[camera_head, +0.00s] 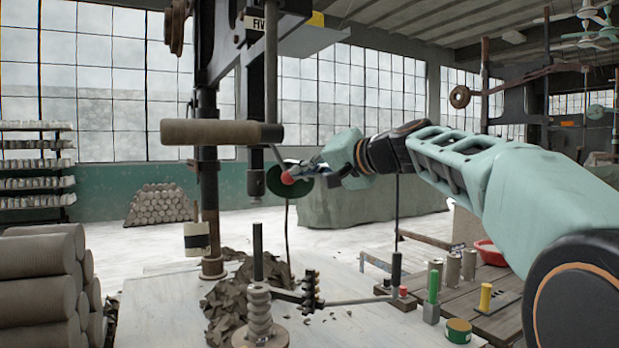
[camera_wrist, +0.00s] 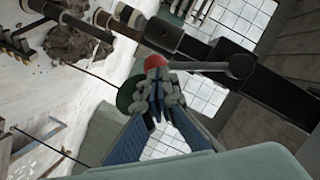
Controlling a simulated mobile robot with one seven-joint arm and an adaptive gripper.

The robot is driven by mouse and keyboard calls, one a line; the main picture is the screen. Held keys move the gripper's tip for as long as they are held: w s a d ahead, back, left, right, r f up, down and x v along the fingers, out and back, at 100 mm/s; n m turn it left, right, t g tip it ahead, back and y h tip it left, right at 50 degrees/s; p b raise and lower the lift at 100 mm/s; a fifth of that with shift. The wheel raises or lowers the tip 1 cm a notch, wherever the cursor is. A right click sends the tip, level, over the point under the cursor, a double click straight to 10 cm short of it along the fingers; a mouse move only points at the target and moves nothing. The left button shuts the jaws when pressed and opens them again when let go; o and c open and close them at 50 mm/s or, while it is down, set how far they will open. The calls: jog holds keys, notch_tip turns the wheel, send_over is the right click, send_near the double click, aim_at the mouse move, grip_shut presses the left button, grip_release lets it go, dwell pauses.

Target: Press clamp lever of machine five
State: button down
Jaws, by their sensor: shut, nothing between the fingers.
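Machine five (camera_head: 208,190) stands at the left centre of the head view, with a partly hidden sign starting "FIV" (camera_head: 258,22) at its top. Its clamp lever (camera_head: 279,160) is a thin grey rod with a red ball knob (camera_head: 287,178) at its lower end. The lever (camera_wrist: 205,66) and its red knob (camera_wrist: 155,61) also show in the wrist view. My gripper (camera_head: 298,173) is shut and empty, its fingertips right at the knob from the right. In the wrist view the fingertips (camera_wrist: 157,82) overlap the knob's lower edge; I cannot tell whether they touch.
A dark green disc (camera_head: 273,180) is behind the knob. A horizontal clay-coloured cylinder (camera_head: 210,132) juts left from the machine. Clay trimmings (camera_head: 228,300) and a ribbed spindle (camera_head: 259,312) are on the table below. A red bowl (camera_head: 489,252) and small posts are at right.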

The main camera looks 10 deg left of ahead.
aim_at(291, 179)
jog(key=shift+s+a+f+m+y+b, duration=0.35)
jog(key=shift+a+f+m+b, duration=0.1)
jog(key=shift+a+m+b, duration=0.15)
jog(key=shift+s+a+f+m+y+b, duration=0.25)
jog(key=shift+s+a+f+m+b, duration=0.15)
jog(key=shift+m+b, duration=0.25)
jog(key=shift+s+a+f+b, duration=0.1)
jog(key=shift+s+a+b, duration=0.15)
jog(key=shift+a+b, duration=0.3)
jog(key=shift+a, duration=0.1)
